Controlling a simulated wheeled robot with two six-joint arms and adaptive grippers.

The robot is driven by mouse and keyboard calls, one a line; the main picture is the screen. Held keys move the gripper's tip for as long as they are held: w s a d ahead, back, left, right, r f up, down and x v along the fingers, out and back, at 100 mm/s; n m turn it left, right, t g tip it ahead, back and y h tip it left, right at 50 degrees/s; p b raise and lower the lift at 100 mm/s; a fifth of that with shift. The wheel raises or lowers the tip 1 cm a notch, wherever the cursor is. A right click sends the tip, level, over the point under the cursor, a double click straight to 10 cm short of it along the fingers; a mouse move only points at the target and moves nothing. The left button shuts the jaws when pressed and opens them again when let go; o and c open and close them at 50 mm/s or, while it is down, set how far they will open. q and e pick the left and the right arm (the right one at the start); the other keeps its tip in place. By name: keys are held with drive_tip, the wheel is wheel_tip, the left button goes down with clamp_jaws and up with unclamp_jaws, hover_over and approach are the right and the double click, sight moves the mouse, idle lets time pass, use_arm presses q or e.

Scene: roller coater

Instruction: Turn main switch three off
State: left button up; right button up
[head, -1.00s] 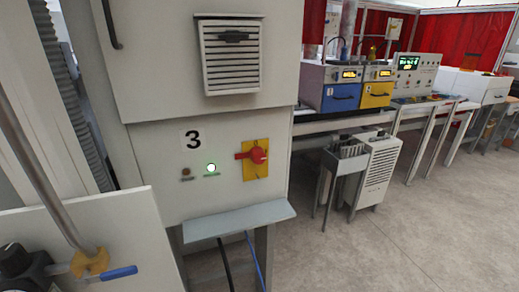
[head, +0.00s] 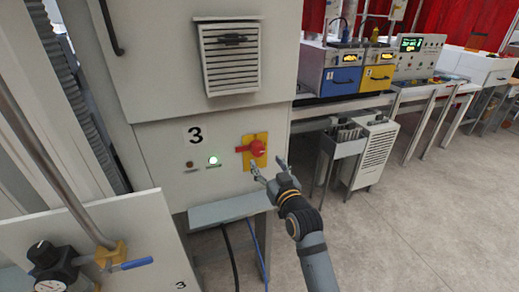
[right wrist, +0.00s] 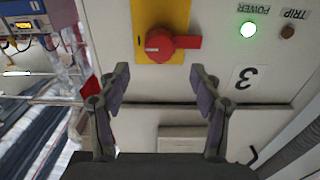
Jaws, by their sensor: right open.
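Main switch three is a red rotary knob (head: 257,148) on a yellow plate (head: 247,162), on the grey cabinet marked 3. Its handle lies horizontal, pointing left in the head view. In the right wrist view, which is upside down, the knob (right wrist: 160,44) is at the top and its handle points right. My right gripper (head: 267,168) is open and empty, just below the knob in the head view and apart from it. In the right wrist view the knob lies beyond the gap between the fingertips (right wrist: 160,75). My left gripper is not in view.
A green-white power lamp (head: 213,160) is lit beside a dark trip lamp (head: 190,165). A grey ledge (head: 228,208) juts out below the switch. A panel with a blue-handled valve (head: 130,264) stands at lower left. Open floor (head: 420,230) lies to the right.

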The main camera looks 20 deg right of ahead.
sight(259, 151)
drive_tip(key=w+p, duration=0.1)
drive_tip(key=w, duration=0.6)
drive_tip(key=shift+w+a+p, duration=0.1)
drive_tip(key=shift+w+p, duration=0.15)
drive_tip(key=shift+p, duration=0.15)
drive_tip(key=c, duration=1.2)
drive_tip(key=shift+o, duration=0.2)
